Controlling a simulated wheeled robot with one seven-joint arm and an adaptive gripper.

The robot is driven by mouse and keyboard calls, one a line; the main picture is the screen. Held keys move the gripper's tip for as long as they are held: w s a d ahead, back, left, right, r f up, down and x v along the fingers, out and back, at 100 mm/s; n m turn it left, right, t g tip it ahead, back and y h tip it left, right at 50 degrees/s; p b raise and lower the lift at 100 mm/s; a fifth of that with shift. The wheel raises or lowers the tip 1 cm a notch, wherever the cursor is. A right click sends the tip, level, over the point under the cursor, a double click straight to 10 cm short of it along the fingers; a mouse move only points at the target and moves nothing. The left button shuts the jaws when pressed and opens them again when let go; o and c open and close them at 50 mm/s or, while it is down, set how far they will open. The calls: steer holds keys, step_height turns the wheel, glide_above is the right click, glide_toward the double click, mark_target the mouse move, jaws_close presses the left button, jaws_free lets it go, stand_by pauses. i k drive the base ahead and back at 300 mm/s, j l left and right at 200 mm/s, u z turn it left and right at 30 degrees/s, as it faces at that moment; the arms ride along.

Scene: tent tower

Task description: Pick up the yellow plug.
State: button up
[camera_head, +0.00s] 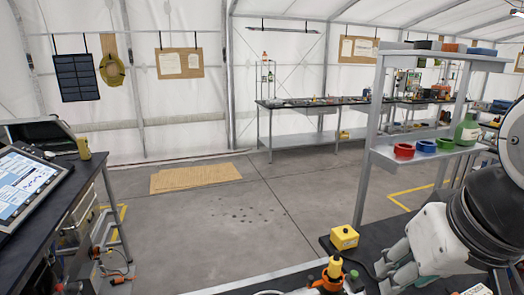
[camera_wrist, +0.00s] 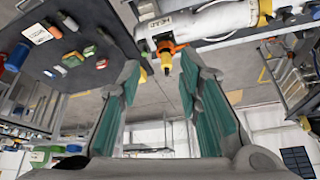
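The yellow plug (camera_head: 335,266) stands upright in an orange collar (camera_head: 328,283) at the bottom edge of the head view. In the wrist view the yellow plug (camera_wrist: 167,68) sticks out of the orange collar (camera_wrist: 170,46) at the end of a white labelled cylinder (camera_wrist: 208,22). My gripper (camera_head: 384,276) is to the right of the plug in the head view. In the wrist view my gripper (camera_wrist: 159,66) is open, its teal-padded fingers apart, with the plug showing between the fingertips. I cannot tell that either finger touches it.
A yellow box (camera_head: 344,238) with a cable sits on the dark bench behind the plug. A shelf rack (camera_head: 372,150) with red, blue and green rings stands to the right. A bench with a screen (camera_head: 25,180) is at left. The floor between is mostly open.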

mark_target(335, 266)
steer(key=k+u, duration=0.15)
steer(key=k, duration=0.25)
steer(key=k+j+u, duration=0.2)
steer(key=k, duration=0.15)
steer(key=k+j+u, duration=0.15)
steer(key=k, duration=0.25)
